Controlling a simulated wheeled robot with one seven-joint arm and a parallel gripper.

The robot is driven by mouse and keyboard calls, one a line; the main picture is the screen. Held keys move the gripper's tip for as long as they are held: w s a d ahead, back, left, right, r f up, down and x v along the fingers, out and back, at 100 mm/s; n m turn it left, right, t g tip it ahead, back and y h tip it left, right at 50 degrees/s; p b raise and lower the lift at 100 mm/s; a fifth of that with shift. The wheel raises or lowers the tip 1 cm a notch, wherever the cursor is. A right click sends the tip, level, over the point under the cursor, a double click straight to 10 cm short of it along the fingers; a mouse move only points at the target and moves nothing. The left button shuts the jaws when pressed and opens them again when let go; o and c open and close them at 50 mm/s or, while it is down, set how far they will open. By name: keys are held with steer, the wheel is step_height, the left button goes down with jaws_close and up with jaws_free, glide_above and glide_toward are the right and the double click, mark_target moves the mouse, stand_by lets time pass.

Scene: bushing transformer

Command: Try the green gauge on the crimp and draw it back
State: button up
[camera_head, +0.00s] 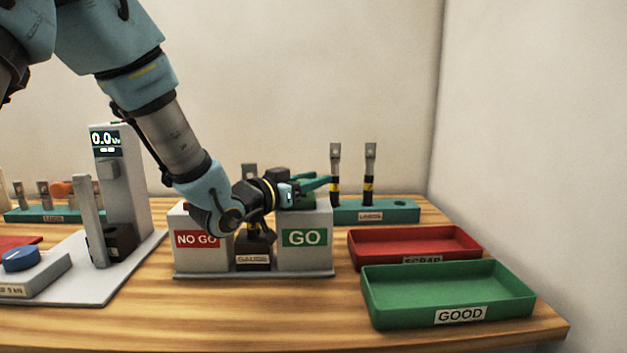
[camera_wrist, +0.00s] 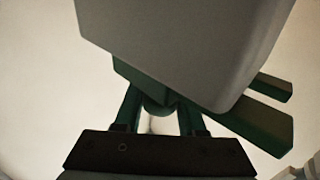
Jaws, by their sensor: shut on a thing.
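My gripper (camera_head: 322,184) reaches in from the left, above the grey block labelled GO (camera_head: 305,250), its teal fingers pointing right. It is shut on the green gauge (camera_wrist: 255,130), whose dark green body and bars show in the wrist view. A grey block face (camera_wrist: 180,45) covers much of the gauge there. The gauge is mostly hidden by my gripper in the head view. A lug with a flat grey top (camera_head: 250,170) stands in the gauge station between the NO GO block (camera_head: 200,252) and the GO block. My wrist hides its crimp, so contact with the gauge cannot be told.
Two lugs (camera_head: 335,160) stand in a teal rack (camera_head: 388,212) behind right. A red scrap tray (camera_head: 370,247) and a green good tray (camera_head: 385,312) lie at the right, both empty. A grey tester column (camera_head: 128,190) stands at the left.

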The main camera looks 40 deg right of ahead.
jaws_close()
stand_by(0.6)
steer(key=shift+w+a+b, duration=0.5)
steer(key=shift+w+a, duration=0.15)
steer(key=shift+a, duration=0.1)
steer(key=o, duration=1)
jaws_free()
steer(key=a, duration=0.3)
steer(key=a+b, duration=0.1)
steer(key=a, duration=0.3)
steer(key=s+a+b, duration=0.1)
steer(key=a, duration=0.2)
steer(key=shift+s+a, duration=0.1)
steer(key=shift+a, duration=0.3)
